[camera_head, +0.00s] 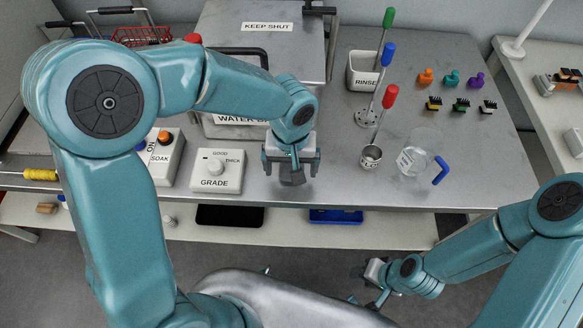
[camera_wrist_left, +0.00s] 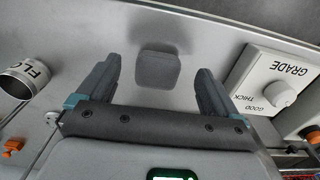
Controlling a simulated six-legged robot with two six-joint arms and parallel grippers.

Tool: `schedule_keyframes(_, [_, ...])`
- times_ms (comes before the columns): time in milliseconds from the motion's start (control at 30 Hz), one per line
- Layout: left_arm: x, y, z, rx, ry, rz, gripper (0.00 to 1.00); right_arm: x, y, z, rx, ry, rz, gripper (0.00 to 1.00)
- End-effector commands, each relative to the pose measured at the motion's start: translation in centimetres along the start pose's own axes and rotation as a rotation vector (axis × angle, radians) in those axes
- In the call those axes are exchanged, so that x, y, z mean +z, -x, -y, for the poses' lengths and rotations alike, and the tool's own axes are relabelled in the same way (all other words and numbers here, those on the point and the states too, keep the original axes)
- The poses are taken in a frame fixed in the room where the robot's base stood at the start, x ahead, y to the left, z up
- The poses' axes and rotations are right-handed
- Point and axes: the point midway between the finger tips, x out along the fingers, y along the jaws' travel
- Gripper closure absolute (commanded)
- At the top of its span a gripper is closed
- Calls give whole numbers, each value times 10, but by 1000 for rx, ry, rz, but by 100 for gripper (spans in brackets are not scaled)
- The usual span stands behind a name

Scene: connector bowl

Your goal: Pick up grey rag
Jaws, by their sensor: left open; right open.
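The grey rag is a small dark rounded square in the left wrist view (camera_wrist_left: 158,69), lying on the metal table. In the head view it shows (camera_head: 292,179) just below my left gripper (camera_head: 291,168), near the table's front edge. In the left wrist view, my left gripper (camera_wrist_left: 160,75) is open, with one finger on each side of the rag and clear gaps between. I cannot tell its exact height above the rag. My right gripper (camera_head: 368,282) is open and empty, low in front of the table.
The GRADE dial box (camera_head: 216,171) and SOAK button box (camera_head: 163,160) stand left of my left gripper. A metal strainer cup (camera_head: 371,158), a glass beaker (camera_head: 420,155) and a RINSE pot (camera_head: 364,72) stand to the right. Clear table lies between the left gripper and the cup.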

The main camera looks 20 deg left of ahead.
Motion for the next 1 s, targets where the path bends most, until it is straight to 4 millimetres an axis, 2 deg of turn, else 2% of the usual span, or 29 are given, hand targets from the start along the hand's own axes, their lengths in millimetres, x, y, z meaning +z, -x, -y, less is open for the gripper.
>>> schedule_keyframes(100, [-2,-21,0,-3,1,5,6,0,2,1,0,0,0,57])
schedule_keyframes(200, [-2,-33,0,-2,0,3,6,0,2,1,0,0,0,57])
schedule_keyframes(467, [-4,-36,0,0,1,1,6,0,2,1,0,0,0,57])
schedule_keyframes(500, [-4,-36,0,0,1,1,13,0,2,1,0,0,0,57])
schedule_keyframes(567, [-4,-36,0,0,1,1,32,0,2,1,0,0,0,57])
schedule_keyframes(600, [-4,-36,0,0,1,1,45,0,2,1,0,0,0,57])
schedule_keyframes(667, [-4,-36,0,0,1,1,62,0,2,1,0,0,0,57])
schedule_keyframes(1000, [-4,-33,0,0,1,-1,62,0,2,1,0,0,0,57])
